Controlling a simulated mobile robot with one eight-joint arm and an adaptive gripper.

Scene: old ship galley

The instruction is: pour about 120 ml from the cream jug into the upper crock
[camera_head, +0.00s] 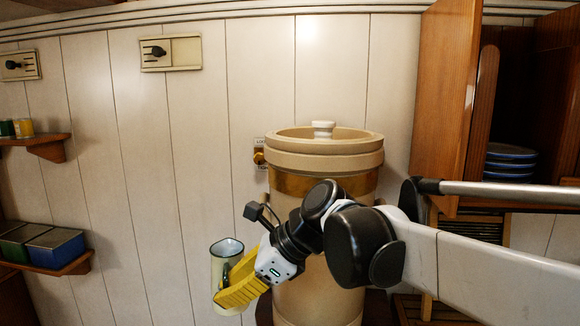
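The cream jug (218,268), a pale, tall jug with a dark rim, is held upright in the air left of the crock. My gripper (231,292), with yellow fingers, is shut on its right side; the fingers hide part of the jug, and the exact grip is unclear. The level inside cannot be made out. The upper crock (350,161) is the tan top of a tall stoneware vessel, with a brass-coloured band (290,184) below its rim. My arm hides much of the vessel's front right.
An open wooden cupboard door (446,95) stands right of the crock, with stacked blue-rimmed plates (510,158) inside the cupboard. Shelves with tins (55,248) are at the left. A brass fitting (258,156) is on the wall beside the crock.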

